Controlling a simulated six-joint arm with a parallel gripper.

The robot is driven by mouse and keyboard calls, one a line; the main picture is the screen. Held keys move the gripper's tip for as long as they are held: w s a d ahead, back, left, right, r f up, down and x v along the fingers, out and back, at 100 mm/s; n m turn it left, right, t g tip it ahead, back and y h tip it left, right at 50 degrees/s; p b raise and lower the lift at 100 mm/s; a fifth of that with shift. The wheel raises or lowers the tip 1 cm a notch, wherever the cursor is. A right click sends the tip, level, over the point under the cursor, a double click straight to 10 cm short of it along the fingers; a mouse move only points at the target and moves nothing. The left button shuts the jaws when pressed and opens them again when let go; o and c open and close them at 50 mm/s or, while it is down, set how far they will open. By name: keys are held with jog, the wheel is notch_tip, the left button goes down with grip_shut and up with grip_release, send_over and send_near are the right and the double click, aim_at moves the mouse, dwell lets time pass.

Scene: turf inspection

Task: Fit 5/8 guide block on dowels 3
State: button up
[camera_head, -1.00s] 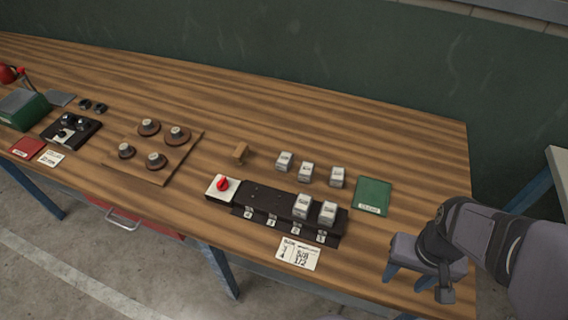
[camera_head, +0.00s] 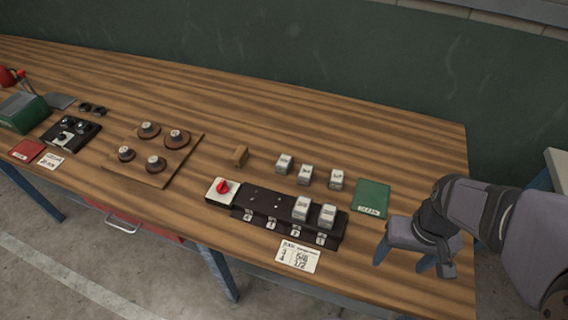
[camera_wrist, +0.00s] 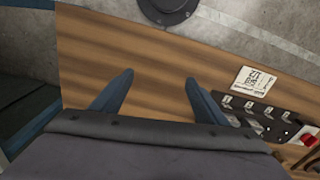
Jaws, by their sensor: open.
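Three loose whitish guide blocks stand on the bench behind the black dowel rail: a left one (camera_head: 284,163), a middle one (camera_head: 306,175) and a right one (camera_head: 336,179). Their markings are too small to read. The rail (camera_head: 258,201) has numbered tags along its front. Two similar blocks, one (camera_head: 301,208) and another (camera_head: 327,215), sit on its two right places; its left part is bare. My gripper (camera_head: 403,258) is open and empty above the bench's right front area, right of the rail. In the wrist view my gripper (camera_wrist: 159,80) shows spread fingers over bare wood.
A red knob on a white plate (camera_head: 222,190) adjoins the rail's left end. A written card (camera_head: 298,256) lies in front. A green booklet (camera_head: 372,197) lies right of the loose blocks, a small wooden piece (camera_head: 240,155) left of them. A board with round parts (camera_head: 153,178) is further left.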

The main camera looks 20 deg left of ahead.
jog(key=w+a+r+n, duration=0.2)
jog(key=w+a+n, duration=0.3)
jog(key=w, duration=0.5)
jog(key=n+y+p, duration=0.2)
jog(key=n+y, duration=0.1)
jog(key=n, duration=0.8)
send_near(285, 161)
notch_tip(285, 161, down, 2)
jog(key=shift+a+p+x, duration=0.15)
jog(key=shift+p+x, duration=0.75)
jog(key=shift+x, duration=1)
jog(key=shift+a+p+x, duration=0.15)
jog(key=shift+p+x, duration=0.7)
jog(key=shift+x, duration=1.05)
jog(key=shift+r, duration=0.1)
jog(key=c, duration=1.2)
